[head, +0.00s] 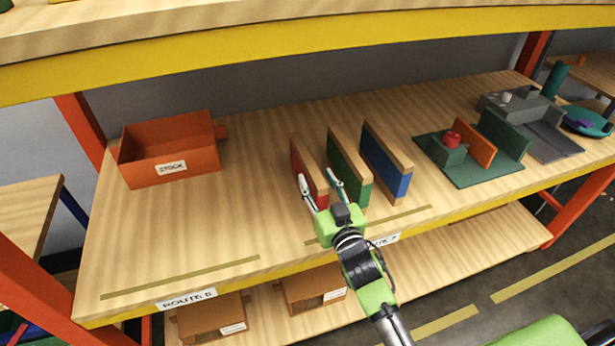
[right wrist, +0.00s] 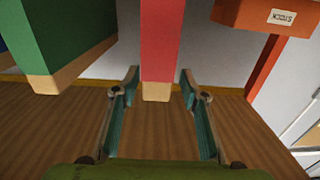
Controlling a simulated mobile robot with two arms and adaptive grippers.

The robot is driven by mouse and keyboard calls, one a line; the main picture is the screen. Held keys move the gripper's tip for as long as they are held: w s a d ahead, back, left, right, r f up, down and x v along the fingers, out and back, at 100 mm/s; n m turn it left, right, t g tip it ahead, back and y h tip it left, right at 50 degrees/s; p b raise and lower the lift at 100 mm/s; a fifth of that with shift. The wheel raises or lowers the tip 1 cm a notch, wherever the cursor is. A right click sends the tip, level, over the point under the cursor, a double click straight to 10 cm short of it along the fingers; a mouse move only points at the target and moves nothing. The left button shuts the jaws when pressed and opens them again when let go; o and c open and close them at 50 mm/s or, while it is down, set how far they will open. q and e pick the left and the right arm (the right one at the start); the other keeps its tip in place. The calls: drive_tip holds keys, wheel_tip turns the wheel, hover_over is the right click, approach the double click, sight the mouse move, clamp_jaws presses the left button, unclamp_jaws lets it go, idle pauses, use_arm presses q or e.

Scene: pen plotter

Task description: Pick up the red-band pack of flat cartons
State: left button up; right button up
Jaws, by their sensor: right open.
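The red-band pack of flat cartons (head: 298,160) stands upright on the shelf, leftmost of three packs in the head view. My right gripper (head: 318,180) is open at its near end, one finger on each side of it. In the right wrist view the red-band pack (right wrist: 161,40) hangs into the picture between the spread fingers (right wrist: 158,80), with a gap visible on both sides. The finger on the green-band side lies between the red-band and green-band packs. My left gripper is not in view.
A green-band pack (head: 347,160) and a blue-band pack (head: 380,165) stand close to the right. An orange STOCK bin (head: 150,175) sits at the left with bare shelf between. A green fixture (head: 470,175) with a red knob stands farther right.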

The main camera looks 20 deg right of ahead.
sight(310, 163)
drive_tip(key=shift+w+d+f+p, duration=0.1)
drive_tip(key=shift+w+p, duration=0.65)
drive_tip(key=shift+w, duration=2.7)
drive_tip(key=shift+s, duration=0.1)
clamp_jaws()
